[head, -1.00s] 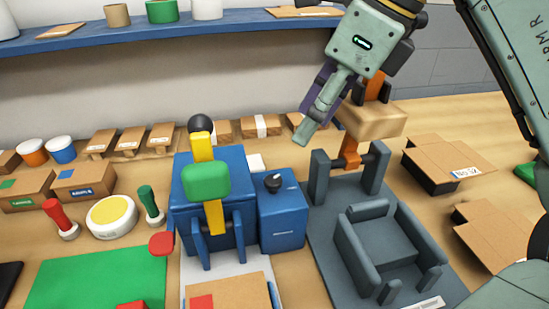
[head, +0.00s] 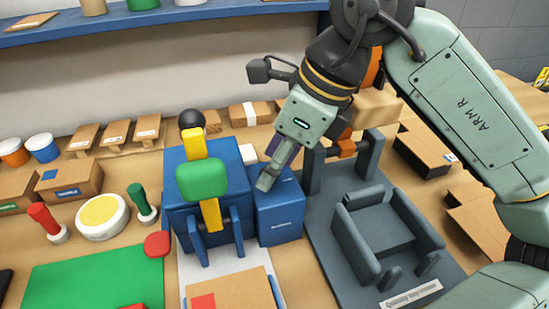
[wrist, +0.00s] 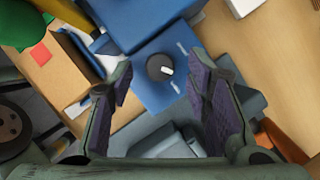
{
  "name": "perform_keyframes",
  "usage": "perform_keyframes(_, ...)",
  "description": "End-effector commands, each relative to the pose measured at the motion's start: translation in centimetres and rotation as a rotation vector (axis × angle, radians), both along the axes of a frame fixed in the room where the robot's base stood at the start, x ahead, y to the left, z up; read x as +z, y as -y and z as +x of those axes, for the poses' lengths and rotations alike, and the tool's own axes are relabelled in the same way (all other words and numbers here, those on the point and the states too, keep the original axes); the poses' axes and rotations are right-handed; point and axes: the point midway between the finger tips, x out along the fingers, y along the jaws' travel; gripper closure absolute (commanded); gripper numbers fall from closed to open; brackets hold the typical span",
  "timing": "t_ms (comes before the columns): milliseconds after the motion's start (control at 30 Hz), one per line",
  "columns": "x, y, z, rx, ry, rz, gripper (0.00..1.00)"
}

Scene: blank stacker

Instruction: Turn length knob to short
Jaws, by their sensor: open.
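The length knob (wrist: 160,67) is a dark round dial with a white pointer mark, on top of the small blue box (wrist: 158,85). In the wrist view it lies between and beyond my gripper's open fingers, with nothing held. In the head view my gripper (head: 270,178) is over the top of the small blue box (head: 281,215), and its fingers hide the knob. I cannot tell from these views whether a finger touches the knob. The white mark points to the right and slightly down in the wrist view.
A larger blue machine (head: 185,221) with a green block (head: 202,180) and yellow lever stands close on the left. A dark grey cradle (head: 385,240) sits on the right. Cardboard pieces (head: 425,153) lie further right. A blue shelf (head: 170,18) runs along the back.

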Motion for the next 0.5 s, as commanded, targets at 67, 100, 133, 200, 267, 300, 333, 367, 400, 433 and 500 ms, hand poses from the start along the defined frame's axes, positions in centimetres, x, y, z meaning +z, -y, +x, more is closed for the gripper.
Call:
perform_keyframes(67,-0.38,-0.20,0.03,0.001,0.001,0.001,0.56)
perform_keyframes(100,-0.52,-0.26,0.04,0.001,0.001,0.001,0.56)
perform_keyframes(133,-0.59,-0.29,0.05,0.002,0.001,0.001,0.56)
perform_keyframes(200,-0.67,-0.32,0.06,0.001,0.001,0.001,0.56)
perform_keyframes(267,-0.67,-0.31,0.06,0.001,0.001,0.001,0.56)
perform_keyframes(300,-0.67,-0.31,0.06,0.001,0.001,0.001,0.56)
perform_keyframes(333,-0.66,-0.30,0.06,0.001,0.001,0.001,0.56)
perform_keyframes(367,-0.66,-0.30,0.06,0.001,0.001,0.001,0.56)
perform_keyframes(400,-0.65,-0.30,0.07,0.001,0.001,0.001,0.58)
perform_keyframes(433,-0.65,-0.30,0.07,0.001,0.001,0.001,0.60)
perform_keyframes(500,-0.64,-0.29,0.07,0.001,0.001,0.001,0.64)
